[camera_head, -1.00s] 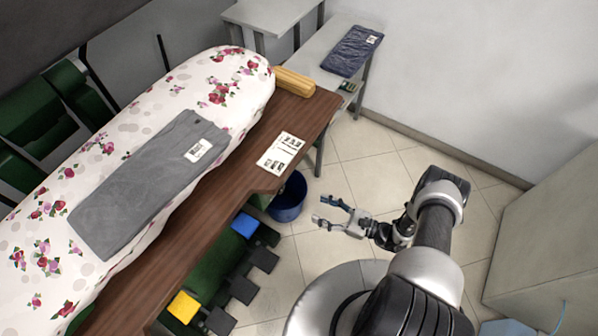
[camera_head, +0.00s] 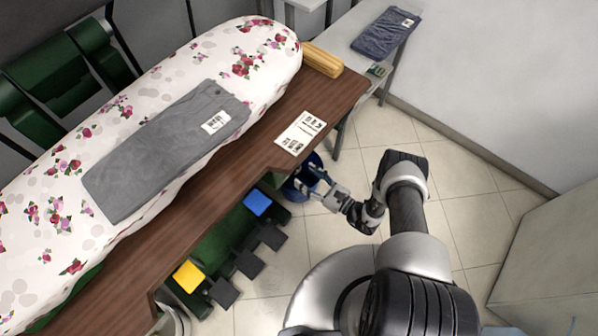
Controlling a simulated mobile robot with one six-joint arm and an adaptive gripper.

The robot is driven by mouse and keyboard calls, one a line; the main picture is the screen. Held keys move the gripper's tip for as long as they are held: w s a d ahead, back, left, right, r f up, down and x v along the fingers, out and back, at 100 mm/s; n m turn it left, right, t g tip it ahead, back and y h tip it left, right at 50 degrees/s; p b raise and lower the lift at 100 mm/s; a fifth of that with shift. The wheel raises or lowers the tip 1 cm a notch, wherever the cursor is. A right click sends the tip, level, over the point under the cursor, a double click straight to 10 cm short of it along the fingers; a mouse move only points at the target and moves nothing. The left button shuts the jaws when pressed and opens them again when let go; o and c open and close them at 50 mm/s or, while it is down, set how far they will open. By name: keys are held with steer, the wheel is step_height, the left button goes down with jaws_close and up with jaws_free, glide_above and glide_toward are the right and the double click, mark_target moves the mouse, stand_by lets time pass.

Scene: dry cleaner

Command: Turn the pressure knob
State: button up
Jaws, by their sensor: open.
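I cannot make out a pressure knob in this view. The pressing table has a padded white cover with red and pink flowers (camera_head: 245,65) and a brown wooden front ledge (camera_head: 262,160). Grey folded trousers with a white tag (camera_head: 165,150) lie on the cover. Below the ledge are a blue pedal (camera_head: 257,201), a yellow pedal (camera_head: 188,275) and several black pedals (camera_head: 249,264). My gripper (camera_head: 308,181) is open and empty, to the right of the ledge. In the picture it overlaps the blue bin, and its height above it is unclear.
The blue bin (camera_head: 297,191) stands on the tiled floor under the ledge. A printed card (camera_head: 300,132) and a yellow ribbed block (camera_head: 322,60) are on the table. Folded dark blue trousers (camera_head: 386,33) lie on a grey side table. Floor (camera_head: 462,185) is clear at right.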

mark_target(298, 171)
steer(key=shift+x, duration=2.1)
steer(key=shift+c, duration=0.2)
steer(key=c, duration=1)
steer(key=shift+b, duration=0.3)
steer(key=shift+c, duration=0.2)
steer(key=shift+f, duration=0.1)
steer(key=shift+s+m+b, duration=0.1)
steer(key=shift+m+b, duration=1.5)
steer(key=shift+m, duration=1.2)
